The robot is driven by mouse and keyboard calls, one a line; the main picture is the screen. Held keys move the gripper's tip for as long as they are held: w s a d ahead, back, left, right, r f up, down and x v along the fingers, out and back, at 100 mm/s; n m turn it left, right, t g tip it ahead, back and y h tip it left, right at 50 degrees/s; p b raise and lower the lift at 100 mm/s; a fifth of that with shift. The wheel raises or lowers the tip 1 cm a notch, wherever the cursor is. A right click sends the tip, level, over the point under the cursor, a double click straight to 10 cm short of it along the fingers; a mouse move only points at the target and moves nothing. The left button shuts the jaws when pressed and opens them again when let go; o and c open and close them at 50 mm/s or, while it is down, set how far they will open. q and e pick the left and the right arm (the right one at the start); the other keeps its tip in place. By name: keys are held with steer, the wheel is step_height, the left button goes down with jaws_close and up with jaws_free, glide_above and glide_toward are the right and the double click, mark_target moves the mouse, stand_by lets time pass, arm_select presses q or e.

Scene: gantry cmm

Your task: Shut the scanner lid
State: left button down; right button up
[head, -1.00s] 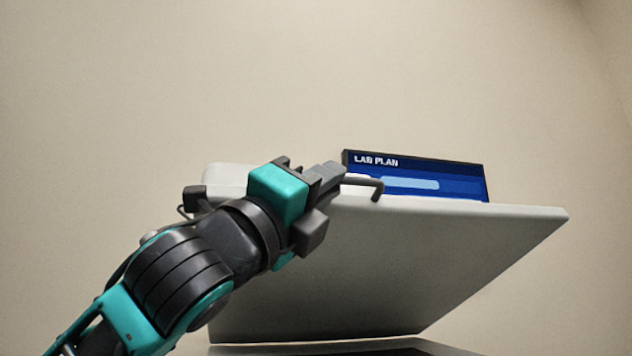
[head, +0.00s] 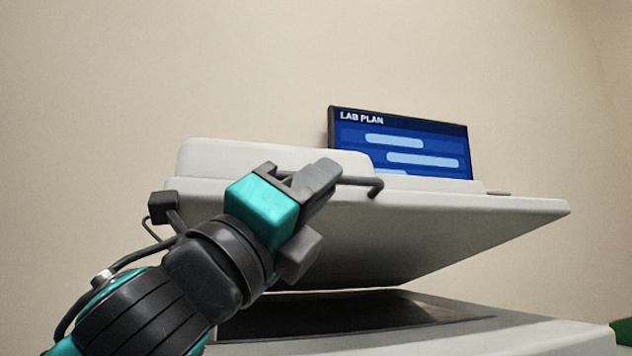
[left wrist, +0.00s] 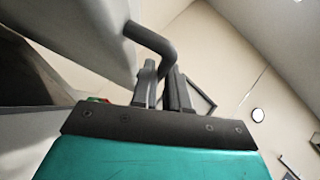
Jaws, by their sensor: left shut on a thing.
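The scanner lid (head: 440,225) is a pale grey slab, tilted partly open above the scanner body (head: 540,335). A dark gap with the scanner's dark bed (head: 350,313) shows beneath it. A grey bar handle (head: 360,182) sticks out of the lid's front edge. My left gripper (head: 325,178) is shut on this handle at the lid's front left. In the left wrist view the handle (left wrist: 152,40) bends from the lid (left wrist: 90,30) in between the gripper's fingers (left wrist: 165,88). My right gripper is not in view.
A blue screen headed LAB PLAN (head: 400,143) stands behind the lid, against a plain beige wall (head: 250,70). A green thing (head: 622,332) shows at the lower right edge. The air above the lid is clear.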

arm_select(q)
steer(key=c, duration=1.5)
jaws_free()
steer(key=shift+w+a, duration=0.1)
steer(key=shift+o, duration=0.2)
steer(key=shift+f, duration=0.1)
steer(key=v, duration=0.7)
steer(key=shift+s, duration=0.2)
steer(key=shift+a+f, duration=0.1)
